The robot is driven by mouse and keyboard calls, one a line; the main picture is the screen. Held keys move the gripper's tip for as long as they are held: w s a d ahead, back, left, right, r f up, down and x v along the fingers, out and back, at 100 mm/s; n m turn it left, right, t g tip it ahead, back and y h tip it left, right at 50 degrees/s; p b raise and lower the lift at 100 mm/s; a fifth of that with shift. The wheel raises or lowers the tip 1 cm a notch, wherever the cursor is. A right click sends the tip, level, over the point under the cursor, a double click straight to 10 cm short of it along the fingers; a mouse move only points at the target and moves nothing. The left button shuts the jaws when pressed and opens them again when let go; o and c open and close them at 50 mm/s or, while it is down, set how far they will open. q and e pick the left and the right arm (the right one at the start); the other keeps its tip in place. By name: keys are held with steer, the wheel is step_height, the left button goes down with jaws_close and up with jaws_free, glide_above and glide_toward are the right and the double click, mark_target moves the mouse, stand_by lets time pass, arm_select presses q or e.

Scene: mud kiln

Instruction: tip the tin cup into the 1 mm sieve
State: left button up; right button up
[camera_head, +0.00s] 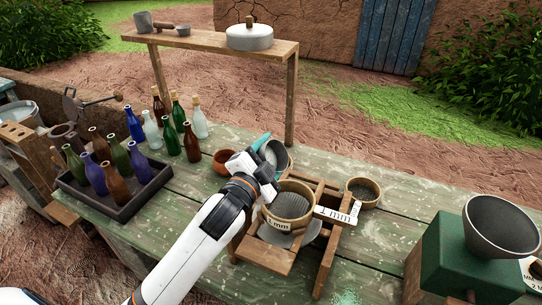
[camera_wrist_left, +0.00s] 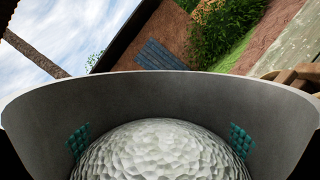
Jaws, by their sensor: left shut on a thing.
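The tin cup (camera_head: 283,168) is grey and held at the far side of the sieve, its dark mouth partly showing. My left gripper (camera_head: 265,150), with teal fingers, is shut on it. In the left wrist view the cup's grey wall (camera_wrist_left: 160,88) fills the lower half, with a pale, bumpy mass (camera_wrist_left: 160,155) inside. The 1 mm sieve (camera_head: 289,220) is a round tan sieve with a "1 mm" label, sitting in a wooden frame (camera_head: 262,258). The cup is close behind the sieve's rim; I cannot tell whether they touch. My right gripper is out of view.
A terracotta bowl (camera_head: 223,168) stands left of the cup. A second round container (camera_head: 363,192) is right of the frame. A tray of bottles (camera_head: 115,205) is at left, a green machine with a bowl-shaped top (camera_head: 462,260) at right. A raised shelf (camera_head: 210,42) stands behind.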

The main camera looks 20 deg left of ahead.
arm_select(q)
steer(key=shift+d+f+m+b, duration=0.1)
steer(key=shift+m+b, duration=0.15)
steer(key=shift+m, duration=0.35)
steer(key=shift+d+f+m+b, duration=0.1)
steer(key=shift+m+b, duration=0.1)
steer(key=shift+m, duration=0.4)
steer(key=shift+m+p, duration=0.3)
steer(key=shift+p, duration=0.05)
steer(key=m+p, duration=0.1)
steer(key=m, duration=0.1)
steer(key=d+f+m+p, duration=0.1)
steer(key=m, duration=0.2)
steer(key=shift+d+f, duration=0.1)
steer(key=shift+s+d+r+m+p, duration=0.1)
steer(key=shift+d+m+p, duration=0.15)
steer(key=shift+m+p, duration=0.5)
steer(key=shift+d+r+m+p, duration=0.1)
steer(key=shift+d+m+p, duration=0.15)
steer(key=shift+m+p, duration=0.45)
steer(key=shift+m, duration=0.25)
